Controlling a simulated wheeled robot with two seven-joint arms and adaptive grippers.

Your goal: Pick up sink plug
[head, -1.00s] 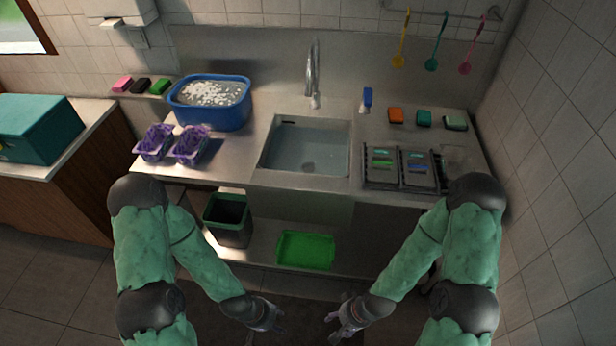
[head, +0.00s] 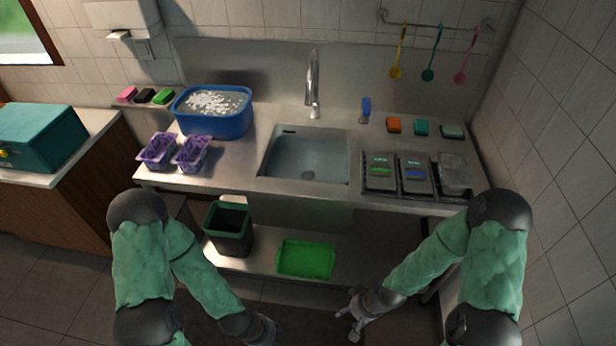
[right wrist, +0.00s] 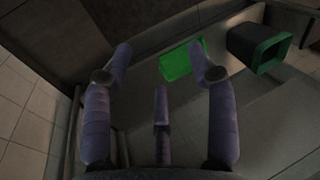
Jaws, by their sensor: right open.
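The sink (head: 285,155) is set in the steel counter under the tap. A small round dark spot (head: 308,175) shows on its floor; I cannot tell whether it is the sink plug or just the drain. My right gripper (head: 352,318) is open and empty, low in front of the counter and well below the sink. Its spread fingers show in the right wrist view (right wrist: 165,65) with nothing between them. My left gripper (head: 265,332) is low at the bottom edge, partly cut off, and its fingers are unclear.
A blue basin of foamy water (head: 212,128) and purple baskets (head: 158,151) stand left of the sink. A dark rack (head: 397,193) and sponges (head: 421,127) are to the right. A bin (head: 228,232) and green tray (head: 305,259) sit on the lower shelf.

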